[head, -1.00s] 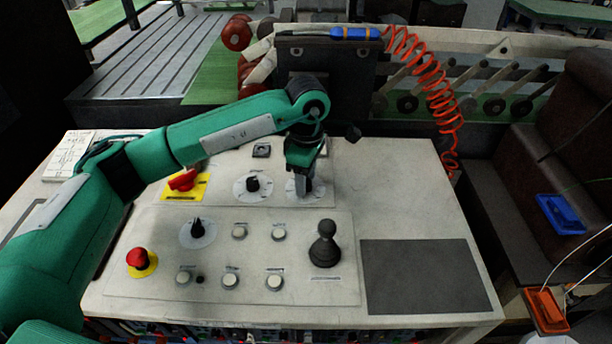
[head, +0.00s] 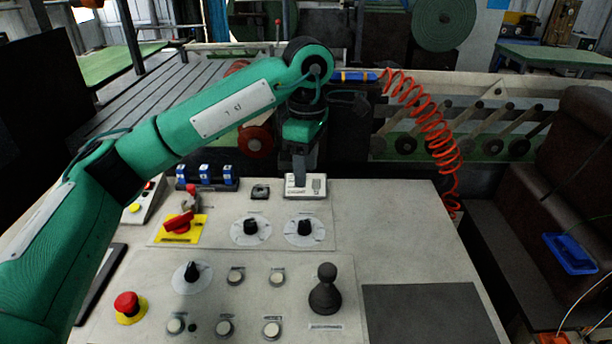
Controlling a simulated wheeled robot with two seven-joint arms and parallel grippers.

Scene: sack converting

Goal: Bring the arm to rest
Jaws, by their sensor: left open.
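My left arm comes in from the left and reaches over the control desk (head: 400,220). My left gripper (head: 299,178) points down at the desk's far edge, in front of a small white labelled plate (head: 314,186). It is open, and I see nothing held in it. Two black rotary knobs on white dials, the left one (head: 250,227) and the right one (head: 304,228), sit nearer than the gripper and apart from it. My right gripper is not in view.
The desk carries a red switch on yellow (head: 178,223), a red emergency button (head: 127,304), a black joystick (head: 325,290) and several white push buttons. Blue-topped blocks (head: 207,175) stand at the back left. A coiled orange hose (head: 436,130) hangs at the right. A dark flat panel (head: 425,312) is bare.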

